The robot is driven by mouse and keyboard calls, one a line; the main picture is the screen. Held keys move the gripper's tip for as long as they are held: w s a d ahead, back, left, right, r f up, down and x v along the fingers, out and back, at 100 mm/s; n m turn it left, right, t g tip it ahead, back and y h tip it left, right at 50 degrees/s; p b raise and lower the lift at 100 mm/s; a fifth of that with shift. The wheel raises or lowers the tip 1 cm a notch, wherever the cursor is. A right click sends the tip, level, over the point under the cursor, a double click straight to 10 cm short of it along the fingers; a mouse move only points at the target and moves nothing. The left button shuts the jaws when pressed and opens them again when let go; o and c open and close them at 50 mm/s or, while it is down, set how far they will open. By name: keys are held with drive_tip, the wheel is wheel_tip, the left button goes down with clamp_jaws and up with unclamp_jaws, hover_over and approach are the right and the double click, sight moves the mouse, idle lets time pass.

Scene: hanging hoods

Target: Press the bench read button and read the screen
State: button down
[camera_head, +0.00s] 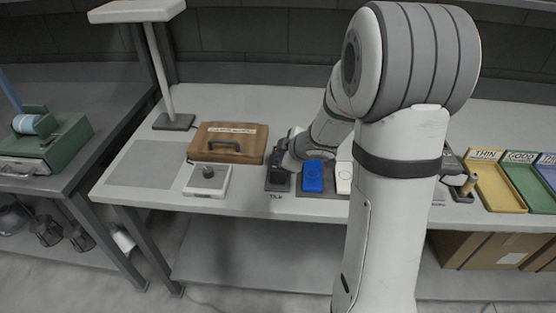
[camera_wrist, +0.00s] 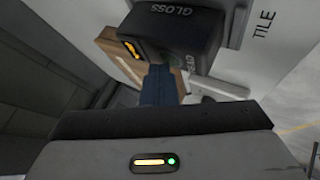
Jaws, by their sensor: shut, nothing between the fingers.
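A dark box marked GLOSS (camera_wrist: 180,28) fills the top of the wrist view. Its side carries a small screen (camera_wrist: 130,50) with orange characters, slanted and too small to read. Lettering that looks like READ is partly covered beside my fingers. My gripper (camera_wrist: 158,76) is shut and empty, its fingertips right at that lettered side.
Yellow (camera_head: 497,190) and green trays stand at far right. A lamp post (camera_head: 160,75) rises behind.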

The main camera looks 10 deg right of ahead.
idle(0.3)
drive_tip(key=shift+r+p, duration=0.75)
drive_tip(key=shift+p, duration=0.25)
drive_tip(key=shift+r, duration=0.1)
wheel_tip(320, 180, up, 5)
drive_tip(key=p, duration=0.5)
idle(0.3)
